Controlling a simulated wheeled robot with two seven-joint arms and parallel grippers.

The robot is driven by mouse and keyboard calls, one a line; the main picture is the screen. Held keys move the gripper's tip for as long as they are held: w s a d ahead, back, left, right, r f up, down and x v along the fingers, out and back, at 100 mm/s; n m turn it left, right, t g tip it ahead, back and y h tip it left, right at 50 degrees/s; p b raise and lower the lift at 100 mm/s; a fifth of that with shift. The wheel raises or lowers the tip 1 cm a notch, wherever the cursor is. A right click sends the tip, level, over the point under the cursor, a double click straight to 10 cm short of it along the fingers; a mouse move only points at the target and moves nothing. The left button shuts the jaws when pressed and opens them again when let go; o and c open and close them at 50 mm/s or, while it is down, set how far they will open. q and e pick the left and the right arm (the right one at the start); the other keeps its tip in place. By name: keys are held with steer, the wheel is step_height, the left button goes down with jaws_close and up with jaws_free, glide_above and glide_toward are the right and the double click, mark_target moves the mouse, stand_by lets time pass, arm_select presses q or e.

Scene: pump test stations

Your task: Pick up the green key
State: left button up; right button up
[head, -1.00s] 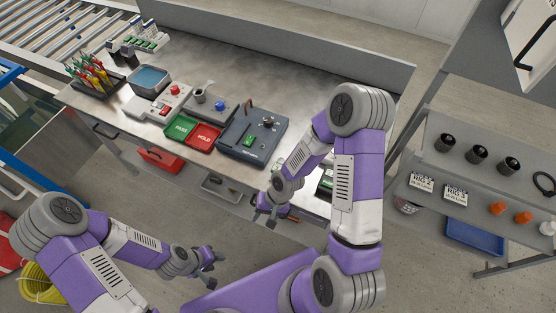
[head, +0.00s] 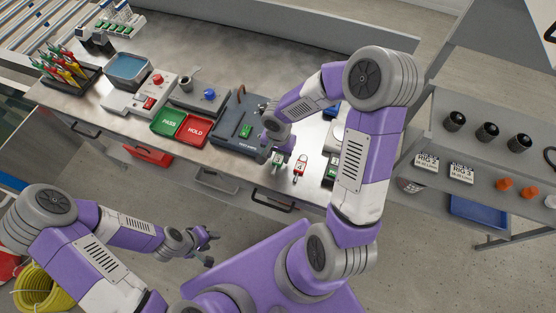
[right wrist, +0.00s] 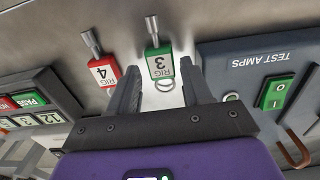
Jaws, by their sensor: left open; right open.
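The green key (right wrist: 158,64) has a green-edged tag reading RIG 3, a metal shaft and a ring. It lies on the metal bench. In the head view the green key (head: 277,161) shows partly beside my right gripper (head: 282,158). In the right wrist view my right gripper (right wrist: 160,84) is open, with its fingertips on either side of the tag's ring end. The jaws are not closed on it. My left gripper (head: 209,247) is open and empty, low in front of the bench.
A red key (right wrist: 103,74) marked RIG 4 lies close beside the green one. The test amps box (right wrist: 262,65) stands on the other side. A panel with numbered tags (right wrist: 38,108) is at the left of the wrist view. Green PASS (head: 168,122) and red HOLD (head: 194,130) trays sit on the bench.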

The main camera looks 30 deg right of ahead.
mark_target(278, 159)
step_height(278, 159, down, 2)
steer(key=shift+f, duration=0.1)
steer(key=shift+c, duration=0.2)
steer(key=c, duration=0.8)
steer(key=shift+o, duration=0.2)
step_height(278, 159, up, 10)
steer(key=p, duration=0.2)
